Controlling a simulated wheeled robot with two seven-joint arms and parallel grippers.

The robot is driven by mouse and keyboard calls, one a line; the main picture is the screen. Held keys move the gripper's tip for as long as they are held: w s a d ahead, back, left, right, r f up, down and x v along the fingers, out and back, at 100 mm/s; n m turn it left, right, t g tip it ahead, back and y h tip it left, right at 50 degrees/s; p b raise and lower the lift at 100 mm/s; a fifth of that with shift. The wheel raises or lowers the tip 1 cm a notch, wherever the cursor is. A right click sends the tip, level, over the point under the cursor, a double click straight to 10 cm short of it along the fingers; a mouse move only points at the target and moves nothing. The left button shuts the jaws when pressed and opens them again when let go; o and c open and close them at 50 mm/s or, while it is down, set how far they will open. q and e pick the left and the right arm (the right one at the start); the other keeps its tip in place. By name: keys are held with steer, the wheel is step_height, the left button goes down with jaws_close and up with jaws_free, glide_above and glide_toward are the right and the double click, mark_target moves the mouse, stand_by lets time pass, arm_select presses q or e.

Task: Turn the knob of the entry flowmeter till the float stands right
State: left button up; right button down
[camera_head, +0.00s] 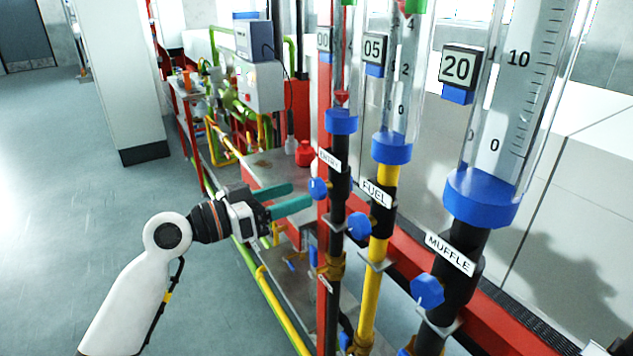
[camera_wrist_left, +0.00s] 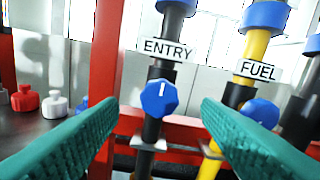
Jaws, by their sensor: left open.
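The entry flowmeter (camera_head: 341,121) is the leftmost of three upright tubes, with an ENTRY label and a red float (camera_head: 342,97) low in its tube. Its blue knob (camera_head: 317,188) sits below the label. In the left wrist view the knob (camera_wrist_left: 158,98) shows a white mark near its top, pointing about upward. My left gripper (camera_head: 303,195) is open, with its green fingers reaching toward the knob. In the wrist view the knob lies ahead between the fingers, apart from both. My right gripper is not in view.
The fuel knob (camera_head: 359,226) is close to the right of the entry knob, near my right finger in the wrist view. The muffle knob (camera_head: 427,290) is farther right. A red frame post (camera_wrist_left: 104,80) stands left of the entry pipe. Open floor (camera_head: 60,170) lies to the left.

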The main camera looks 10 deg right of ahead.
mark_target(313, 189)
arm_select(q)
steer(key=p+x, duration=0.1)
steer(key=x, duration=0.5)
steer(key=shift+c, duration=0.6)
steer(key=c, duration=0.9)
